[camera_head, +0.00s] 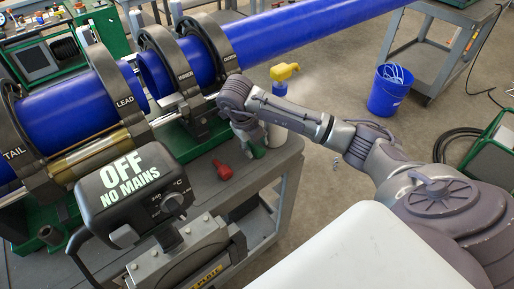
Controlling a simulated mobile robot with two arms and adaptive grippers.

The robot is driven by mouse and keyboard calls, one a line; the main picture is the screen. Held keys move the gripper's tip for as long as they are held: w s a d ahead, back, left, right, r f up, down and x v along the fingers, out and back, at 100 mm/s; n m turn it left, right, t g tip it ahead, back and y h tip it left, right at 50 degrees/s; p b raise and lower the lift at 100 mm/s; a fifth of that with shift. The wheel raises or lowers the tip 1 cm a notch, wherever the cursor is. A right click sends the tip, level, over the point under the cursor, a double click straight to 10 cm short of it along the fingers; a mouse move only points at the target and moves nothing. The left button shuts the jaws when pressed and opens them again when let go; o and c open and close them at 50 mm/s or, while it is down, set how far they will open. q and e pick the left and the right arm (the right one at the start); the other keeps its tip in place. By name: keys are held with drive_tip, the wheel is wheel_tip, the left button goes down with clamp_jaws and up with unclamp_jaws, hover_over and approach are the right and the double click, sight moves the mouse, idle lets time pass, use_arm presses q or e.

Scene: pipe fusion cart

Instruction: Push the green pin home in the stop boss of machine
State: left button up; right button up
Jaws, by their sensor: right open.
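My right arm reaches in from the right, and my right gripper (250,144) points down over the far right corner of the cart. It is open. A small green piece (258,152) shows right at its fingertips; it may be the green pin, but the gripper hides most of it, and I cannot tell whether they touch. The stop boss is not clearly seen. The fusion machine carries blue pipes (72,112) in dark clamps marked TAIL, LEAD, INNER and OUTER. My left gripper is not in view.
A red-handled piece (223,170) lies on the grey cart top (205,165), left of my gripper. A heater unit (135,190) reading "OFF NO MAINS" stands in front. A yellow-topped bottle (284,74) is behind my forearm. A blue bucket (388,92) stands on the floor.

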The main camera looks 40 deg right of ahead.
drive_tip(key=shift+x, duration=0.95)
drive_tip(key=shift+f, duration=0.1)
clamp_jaws()
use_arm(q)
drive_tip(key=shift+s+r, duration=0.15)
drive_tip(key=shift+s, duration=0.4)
use_arm(e)
drive_tip(key=shift+w, duration=0.1)
drive_tip(key=v, duration=0.2)
drive_tip(key=d+b+v, duration=0.1)
drive_tip(key=v, duration=0.1)
drive_tip(key=shift+a+r, duration=0.1)
drive_tip(key=shift+r, duration=0.2)
use_arm(q)
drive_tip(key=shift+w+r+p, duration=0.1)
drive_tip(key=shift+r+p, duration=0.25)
drive_tip(key=shift+p, duration=0.5)
use_arm(e)
drive_tip(key=s+a+r, duration=0.5)
drive_tip(key=s+r, duration=0.1)
drive_tip(key=s, duration=0.4)
drive_tip(key=shift+s+r, duration=0.3)
